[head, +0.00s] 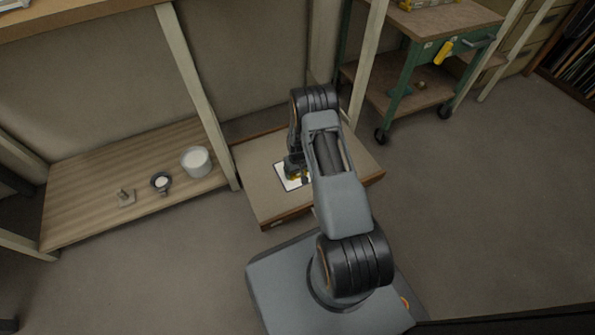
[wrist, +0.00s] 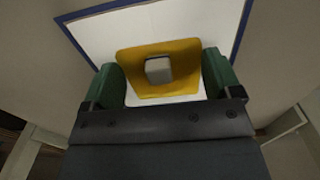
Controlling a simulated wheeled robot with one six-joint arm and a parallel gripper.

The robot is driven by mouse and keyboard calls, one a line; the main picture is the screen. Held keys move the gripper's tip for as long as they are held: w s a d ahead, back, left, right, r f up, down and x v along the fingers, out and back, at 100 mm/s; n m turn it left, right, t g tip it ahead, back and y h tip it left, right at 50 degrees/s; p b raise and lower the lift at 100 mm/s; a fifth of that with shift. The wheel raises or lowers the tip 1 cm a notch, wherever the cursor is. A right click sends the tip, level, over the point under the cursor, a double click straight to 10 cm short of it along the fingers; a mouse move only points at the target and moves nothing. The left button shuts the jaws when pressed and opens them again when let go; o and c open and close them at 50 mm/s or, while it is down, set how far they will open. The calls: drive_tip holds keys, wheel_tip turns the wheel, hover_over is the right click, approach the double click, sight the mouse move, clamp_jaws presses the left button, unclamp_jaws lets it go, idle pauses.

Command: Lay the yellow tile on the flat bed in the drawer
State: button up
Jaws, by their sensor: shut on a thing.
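The yellow tile (wrist: 131,67) is a square yellow piece with a light grey block at its middle. My gripper (wrist: 163,78) has its green fingers on either side of the tile and is shut on it. Under or behind the tile in the wrist view is the flat bed (wrist: 95,36), a white panel with a blue border. In the head view the bed (head: 284,182) shows as a small white patch in the low drawer (head: 265,195), with my gripper (head: 296,176) over it. I cannot tell whether the tile touches the bed. My arm hides part of the drawer.
A low wooden shelf (head: 90,190) at left holds a white pot (head: 196,161), a small dark-rimmed bowl (head: 161,182) and a small block with a knob (head: 125,197). A wooden post (head: 198,95) stands beside the drawer. A green wheeled cart (head: 415,65) stands at the back right. The floor at right is clear.

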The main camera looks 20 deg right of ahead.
drive_tip(key=shift+f, duration=0.15)
drive_tip(key=o, duration=0.8)
drive_tip(key=s+a+r+t+p, duration=0.15)
drive_tip(key=r+p, duration=0.55)
drive_tip(key=r, duration=1.1)
drive_tip(key=s+a+r+p, duration=0.15)
drive_tip(key=r+p, duration=0.65)
drive_tip(key=r, duration=0.9)
drive_tip(key=s+a+r+p, duration=0.1)
drive_tip(key=a+r+p, duration=0.4)
drive_tip(key=r, duration=1.3)
drive_tip(key=s+r+p, duration=0.5)
drive_tip(key=r+p, duration=0.1)
drive_tip(key=r, duration=0.3)
drive_tip(key=s+a+r+t+p, duration=0.1)
drive_tip(key=s+r+p, duration=0.4)
drive_tip(key=r, duration=0.4)
drive_tip(key=s+a+r+t+p, duration=0.1)
drive_tip(key=s+r+p, duration=0.5)
drive_tip(key=r, duration=0.3)
drive_tip(key=shift+a+r+p, duration=0.25)
drive_tip(key=shift+p, duration=0.45)
drive_tip(key=shift+s+r, duration=0.15)
drive_tip(key=shift+s, duration=0.2)
drive_tip(key=shift+c, duration=0.3)
